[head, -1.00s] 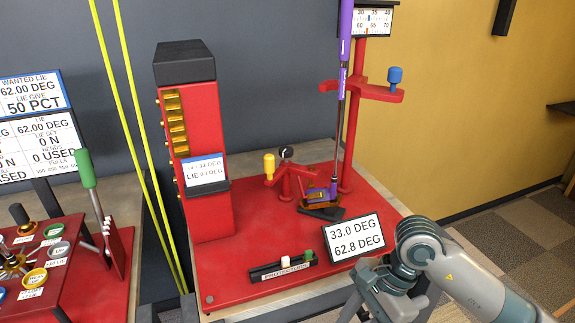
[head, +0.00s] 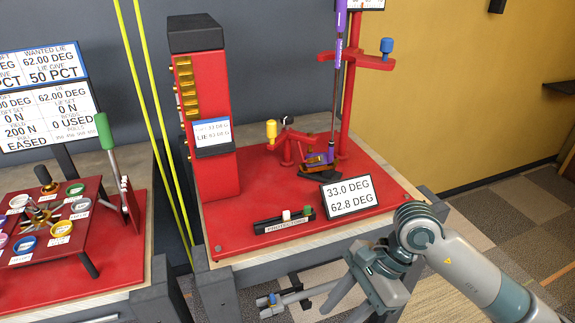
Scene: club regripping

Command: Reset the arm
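My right arm comes in from the right and bends down in front of the bench. Its gripper (head: 266,304) is small and low, below the bench's front edge, apart from everything on the bench; its finger gap is unclear. My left gripper does not show. A golf club with a purple grip (head: 339,52) stands nearly upright in the red bending fixture (head: 290,145), its head (head: 318,160) clamped low down. A display (head: 349,194) reads 33.0 DEG and 62.8 DEG.
A red tower (head: 212,120) stands behind, left of the club. A PROTECTORS rack (head: 284,222) lies at the bench's front. A second red bench (head: 100,265) at left holds labelled coloured rings and a green-handled lever (head: 106,135). Yellow uprights (head: 155,130) stand between the benches.

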